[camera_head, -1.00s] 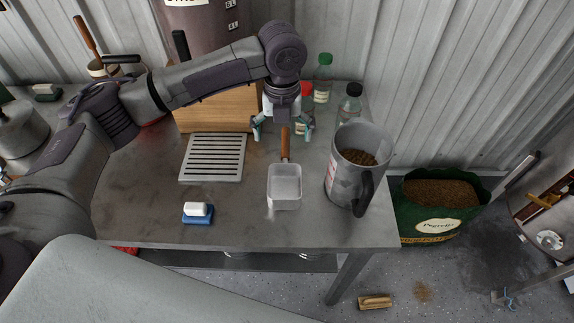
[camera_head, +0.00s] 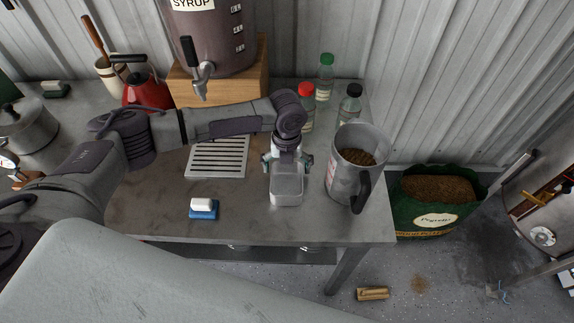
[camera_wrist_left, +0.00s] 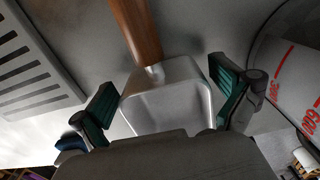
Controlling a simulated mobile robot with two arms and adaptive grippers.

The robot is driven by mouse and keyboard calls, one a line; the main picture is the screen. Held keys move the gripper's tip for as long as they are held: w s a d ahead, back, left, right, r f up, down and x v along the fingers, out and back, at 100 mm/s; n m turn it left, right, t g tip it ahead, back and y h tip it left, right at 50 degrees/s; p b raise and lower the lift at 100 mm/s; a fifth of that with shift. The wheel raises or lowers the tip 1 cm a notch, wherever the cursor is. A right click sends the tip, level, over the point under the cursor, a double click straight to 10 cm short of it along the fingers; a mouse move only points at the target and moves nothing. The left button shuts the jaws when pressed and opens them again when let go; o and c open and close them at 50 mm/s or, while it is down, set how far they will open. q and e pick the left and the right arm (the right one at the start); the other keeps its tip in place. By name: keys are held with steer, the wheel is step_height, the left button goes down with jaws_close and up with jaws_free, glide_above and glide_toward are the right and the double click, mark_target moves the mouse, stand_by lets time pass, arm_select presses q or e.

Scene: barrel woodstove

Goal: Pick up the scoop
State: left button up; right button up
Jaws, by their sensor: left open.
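The scoop (camera_head: 287,190) is a square metal pan with a wooden handle, lying on the grey metal table. In the head view its handle is hidden behind my left gripper (camera_head: 287,163). In the left wrist view the scoop's metal body (camera_wrist_left: 168,98) and brown handle (camera_wrist_left: 138,30) show clearly. My left gripper (camera_wrist_left: 165,108) is open, with its teal-padded fingers on either side of the scoop's pan near where the handle joins. I cannot tell whether the fingers touch it. My right gripper is not in view.
The table's front left is clear.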

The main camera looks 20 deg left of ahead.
arm_select(q)
steer(key=c, duration=1.2)
